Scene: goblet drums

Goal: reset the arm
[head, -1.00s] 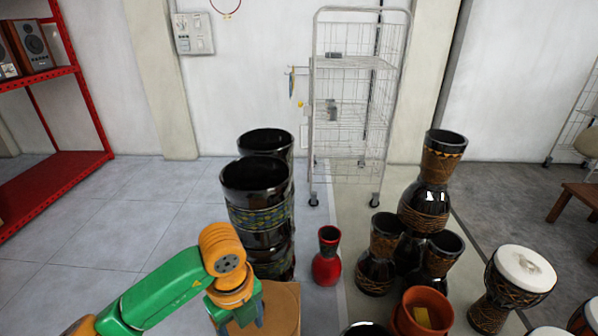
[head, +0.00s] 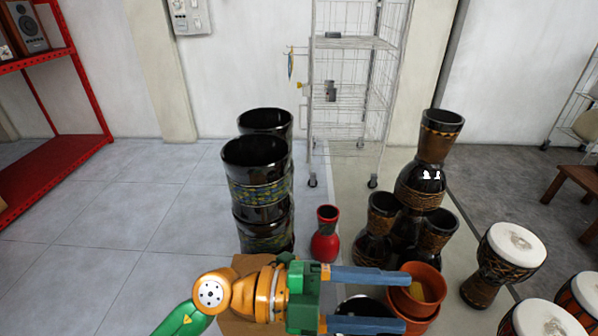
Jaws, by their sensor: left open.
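My left arm (head: 211,292), green and orange, comes in from the bottom left. My left gripper (head: 403,302) points to the right, with its two blue-grey fingers spread well apart and nothing held between them. In the picture, the fingers lie across a dark round rim (head: 365,307) and reach the nested terracotta pots (head: 420,287); whether they touch these I cannot tell. A brown box-like surface (head: 243,262) is partly hidden behind the gripper. My right gripper is not in view.
Tall black drums (head: 256,175) stand behind the gripper, with a small red vase (head: 326,240) beside them. Dark goblet drums (head: 421,185) cluster right. A white-topped drum (head: 505,262) stands farther right. A wire rack (head: 353,95) is at the wall. The left floor is clear.

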